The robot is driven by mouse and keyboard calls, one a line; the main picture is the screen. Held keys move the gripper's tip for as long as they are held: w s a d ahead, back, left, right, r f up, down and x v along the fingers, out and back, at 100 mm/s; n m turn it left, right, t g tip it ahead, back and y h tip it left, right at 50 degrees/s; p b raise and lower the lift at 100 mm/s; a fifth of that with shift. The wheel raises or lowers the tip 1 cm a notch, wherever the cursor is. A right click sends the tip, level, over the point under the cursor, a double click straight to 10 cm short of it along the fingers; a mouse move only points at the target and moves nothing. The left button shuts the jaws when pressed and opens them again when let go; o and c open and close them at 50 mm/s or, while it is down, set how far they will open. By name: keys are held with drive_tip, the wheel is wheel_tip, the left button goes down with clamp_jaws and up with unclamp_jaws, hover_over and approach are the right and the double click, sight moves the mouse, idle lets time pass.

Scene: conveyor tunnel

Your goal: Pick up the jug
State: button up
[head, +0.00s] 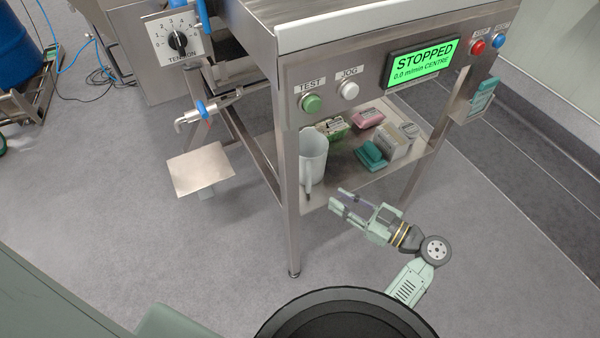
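The jug (314,156) is pale and translucent and stands upright at the left end of the lower shelf, under the machine. Its handle (309,187) faces the front, towards me. A metal leg of the frame stands just to its left and hides a little of that side. My gripper (338,201) is in front of the shelf, a little right of and below the jug. Its two fingers are apart and point left towards the jug's handle. Nothing shows between them, and they look clear of the jug.
The shelf (345,172) also holds a green-and-white pack (333,128), a pink item (368,118), a teal item (371,155) and a beige box (394,143). The control panel (375,82) overhangs the shelf. A front leg (289,200) stands left of my gripper. Floor in front is clear.

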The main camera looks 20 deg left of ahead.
sight(308, 189)
drive_tip(key=x, duration=0.1)
drive_tip(key=p+x, duration=0.1)
drive_tip(key=x, duration=0.1)
drive_tip(key=f+x, duration=0.1)
drive_tip(key=x, duration=0.1)
drive_tip(key=p+x, duration=0.3)
drive_tip(key=x, duration=0.2)
drive_tip(key=shift+w, duration=0.1)
drive_tip(key=shift+w+a+f, duration=0.1)
drive_tip(key=shift+a, duration=0.15)
clamp_jaws()
